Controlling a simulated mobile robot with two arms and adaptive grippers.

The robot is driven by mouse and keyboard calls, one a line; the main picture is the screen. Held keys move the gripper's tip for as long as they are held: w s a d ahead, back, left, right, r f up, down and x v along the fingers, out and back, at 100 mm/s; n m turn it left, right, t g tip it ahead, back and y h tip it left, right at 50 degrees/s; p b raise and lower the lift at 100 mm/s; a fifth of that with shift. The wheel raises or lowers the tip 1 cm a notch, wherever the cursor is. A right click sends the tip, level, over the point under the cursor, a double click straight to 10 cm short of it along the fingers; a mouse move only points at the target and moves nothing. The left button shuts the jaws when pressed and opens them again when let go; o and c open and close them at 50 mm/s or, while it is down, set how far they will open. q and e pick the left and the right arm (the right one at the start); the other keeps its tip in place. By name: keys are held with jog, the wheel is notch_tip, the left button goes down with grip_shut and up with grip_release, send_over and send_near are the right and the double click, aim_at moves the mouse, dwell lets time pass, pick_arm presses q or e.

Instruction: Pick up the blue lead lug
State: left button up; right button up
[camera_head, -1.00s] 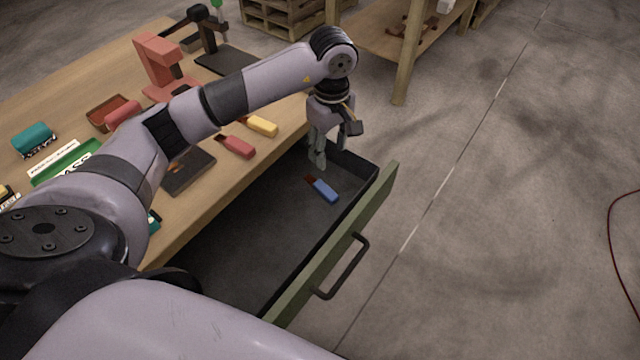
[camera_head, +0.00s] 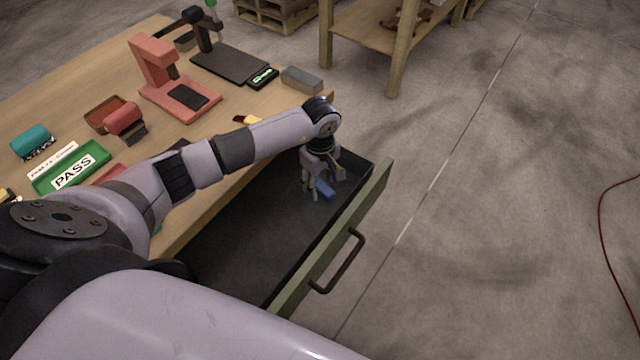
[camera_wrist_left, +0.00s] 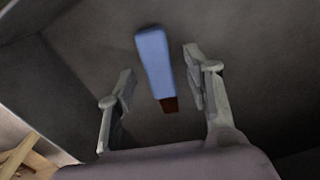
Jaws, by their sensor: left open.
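The blue lead lug (camera_head: 324,189) lies on the floor of the open drawer (camera_head: 245,232), close to its front panel. In the left wrist view the lug (camera_wrist_left: 154,60) has a long blue body and a dark red-brown end that points toward my wrist. My left gripper (camera_head: 312,194) is open, pointing down into the drawer above the lug. In the left wrist view the lug shows between the two spread fingers of the left gripper (camera_wrist_left: 157,90), apart from both. Whether the fingertips reach the lug's height is hard to tell. My right gripper is out of view.
The drawer's green front (camera_head: 345,240) with its dark handle (camera_head: 343,262) and its dark walls surround the lug. On the bench stand a red press-like device (camera_head: 165,80), a green PASS tray (camera_head: 70,168) and a red bin (camera_head: 105,115).

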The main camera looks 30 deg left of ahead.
pick_arm(q)
jog(key=shift+f, duration=0.1)
jog(key=shift+c, duration=0.3)
grip_shut()
